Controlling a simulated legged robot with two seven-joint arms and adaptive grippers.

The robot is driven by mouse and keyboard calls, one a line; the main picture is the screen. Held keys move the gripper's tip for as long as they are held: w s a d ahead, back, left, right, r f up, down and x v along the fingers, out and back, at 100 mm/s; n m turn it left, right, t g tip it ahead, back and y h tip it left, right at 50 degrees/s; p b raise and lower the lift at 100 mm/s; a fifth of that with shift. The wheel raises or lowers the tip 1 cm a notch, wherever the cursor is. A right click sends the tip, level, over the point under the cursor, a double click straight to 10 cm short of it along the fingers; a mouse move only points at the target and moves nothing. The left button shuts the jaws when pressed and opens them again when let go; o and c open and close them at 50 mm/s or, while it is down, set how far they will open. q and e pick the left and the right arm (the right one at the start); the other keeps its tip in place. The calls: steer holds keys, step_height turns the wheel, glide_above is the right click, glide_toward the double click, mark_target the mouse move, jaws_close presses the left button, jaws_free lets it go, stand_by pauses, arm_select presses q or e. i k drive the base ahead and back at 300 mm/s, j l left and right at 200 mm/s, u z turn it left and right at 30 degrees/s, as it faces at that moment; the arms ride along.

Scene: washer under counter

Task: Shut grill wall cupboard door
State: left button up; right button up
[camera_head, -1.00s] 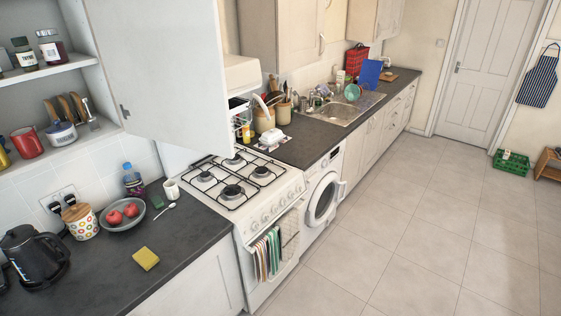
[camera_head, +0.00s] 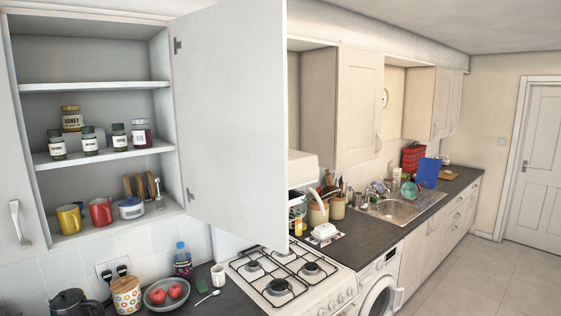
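The wall cupboard (camera_head: 92,87) at the left stands open. Its shelves hold jars, mugs and a small pot. Its white door (camera_head: 230,125) is swung out to the right, with its inner face toward me. The hinges show at the door's left edge, by the cupboard's right side. The door's outer face and any handle on it are hidden. The stove, or grill, (camera_head: 290,277) is below and right of the door. Neither of my grippers shows in the head view.
A kettle (camera_head: 72,302), a spotted canister (camera_head: 126,295), a bowl of red fruit (camera_head: 167,293) and a bottle (camera_head: 182,260) stand on the counter below the cupboard. Another closed cupboard door with a handle (camera_head: 20,222) is at the far left. Open floor (camera_head: 462,285) lies at the right.

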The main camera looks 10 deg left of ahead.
mark_target(230, 64)
steer(key=i+l+u, duration=0.15)
steer(key=u, duration=1.3)
steer(key=i+l+u, duration=0.2)
steer(key=l+u, duration=0.2)
steer(key=l, duration=0.45)
steer(key=l+u, duration=0.45)
steer(key=l, duration=0.4)
steer(key=l+u, duration=0.4)
steer(key=l, duration=0.5)
steer(key=k, duration=0.05)
